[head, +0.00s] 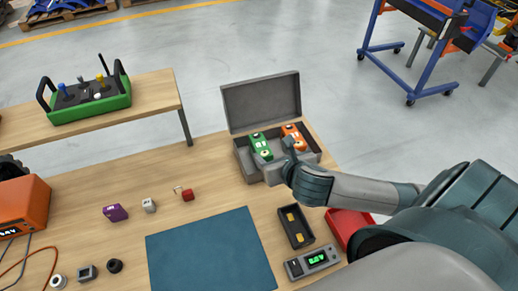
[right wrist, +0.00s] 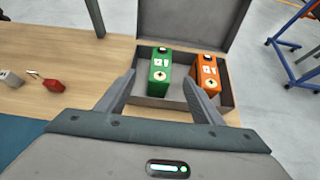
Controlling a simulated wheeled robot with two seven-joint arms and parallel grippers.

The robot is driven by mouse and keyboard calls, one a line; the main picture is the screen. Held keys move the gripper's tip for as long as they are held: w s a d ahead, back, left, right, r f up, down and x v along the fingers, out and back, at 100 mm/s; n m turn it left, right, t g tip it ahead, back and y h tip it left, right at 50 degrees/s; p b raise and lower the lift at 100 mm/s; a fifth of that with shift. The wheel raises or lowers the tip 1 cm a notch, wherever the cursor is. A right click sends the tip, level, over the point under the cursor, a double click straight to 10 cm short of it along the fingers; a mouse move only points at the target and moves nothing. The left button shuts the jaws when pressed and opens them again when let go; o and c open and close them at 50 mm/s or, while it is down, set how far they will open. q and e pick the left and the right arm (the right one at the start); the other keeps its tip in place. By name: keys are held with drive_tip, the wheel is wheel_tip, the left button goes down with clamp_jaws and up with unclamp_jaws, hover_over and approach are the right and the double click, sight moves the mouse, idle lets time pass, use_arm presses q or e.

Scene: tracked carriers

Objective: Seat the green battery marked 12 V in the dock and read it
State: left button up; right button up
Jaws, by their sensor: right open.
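The green battery (head: 261,146) stands in a grey lidded case (head: 244,164), beside an orange battery (head: 294,137). In the right wrist view the green battery (right wrist: 160,68) lies ahead between my right fingers, with the orange battery (right wrist: 208,75) right of it; their white labels are too small to read surely. My right gripper (head: 277,157) is open and empty at the case's near side. A dark tray with yellow contacts (head: 285,229), seemingly the dock, is empty on the table, with a grey meter (head: 297,267) showing green characters in front. My left gripper is out of view.
The case lid (head: 262,103) stands open behind the batteries. A blue mat (head: 205,255) lies left of the dock, a red tray (head: 347,224) right of it. Small blocks, a purple piece (head: 115,213) and an orange device (head: 22,205) are further left.

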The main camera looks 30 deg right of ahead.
sight(261, 145)
drive_tip(key=p+x, duration=0.2)
drive_tip(key=x, duration=1)
drive_tip(key=shift+f, duration=0.2)
drive_tip(key=shift+p, duration=0.3)
drive_tip(key=shift+p+x, duration=0.55)
drive_tip(key=shift+x, duration=0.35)
drive_tip(key=shift+p+x, duration=0.4)
drive_tip(key=shift+x, duration=1.3)
drive_tip(key=shift+s+d, duration=0.15)
drive_tip(key=shift+f, duration=0.1)
clamp_jaws()
